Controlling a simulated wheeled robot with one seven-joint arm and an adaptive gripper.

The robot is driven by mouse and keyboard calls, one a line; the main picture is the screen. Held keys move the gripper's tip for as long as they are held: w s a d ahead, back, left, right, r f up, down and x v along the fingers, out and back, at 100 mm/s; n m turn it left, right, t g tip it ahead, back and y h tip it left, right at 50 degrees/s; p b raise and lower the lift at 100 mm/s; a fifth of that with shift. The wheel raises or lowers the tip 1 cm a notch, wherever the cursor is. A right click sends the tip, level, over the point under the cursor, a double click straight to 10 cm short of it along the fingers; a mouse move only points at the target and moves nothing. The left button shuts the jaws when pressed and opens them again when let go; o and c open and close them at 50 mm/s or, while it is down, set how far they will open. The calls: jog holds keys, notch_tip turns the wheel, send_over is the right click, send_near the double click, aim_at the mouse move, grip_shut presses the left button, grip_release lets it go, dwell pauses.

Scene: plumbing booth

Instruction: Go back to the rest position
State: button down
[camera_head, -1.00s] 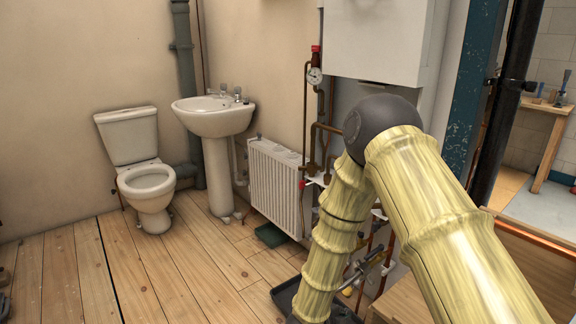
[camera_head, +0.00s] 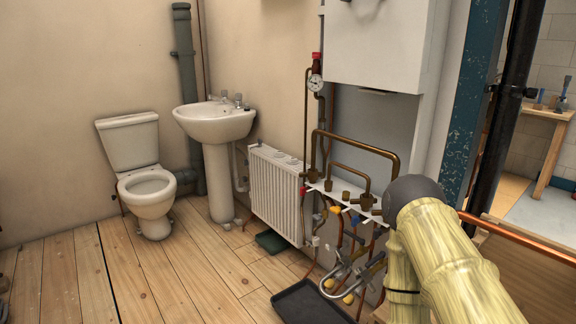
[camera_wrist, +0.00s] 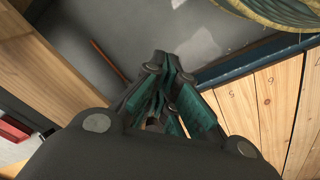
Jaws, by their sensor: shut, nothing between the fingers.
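My gripper (camera_wrist: 160,112) shows in the wrist view, with dark links and green finger pads drawn together. It is shut and I see nothing held in it. It points toward a grey surface (camera_wrist: 130,35) with a blue-edged strip and wooden boards to its right. In the head view my arm is folded at the lower right, and the gripper itself is out of that picture. The copper pipework with valves (camera_head: 350,185) stands on the wall, just left of my arm's dark elbow joint.
A white radiator (camera_head: 275,190), a pedestal basin (camera_head: 215,125) and a toilet (camera_head: 145,180) line the back. A black tray (camera_head: 308,305) lies on the floor below the pipework. A blue post (camera_head: 465,100) and a copper pipe (camera_head: 520,232) are near my arm.

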jog(key=s+r+n+p, duration=0.1)
jog(key=s+r+p, duration=0.2)
jog(key=r+p, duration=2.3)
jog(key=shift+d+g, duration=0.25)
jog(key=shift+g, duration=0.15)
jog(key=shift+s, duration=0.1)
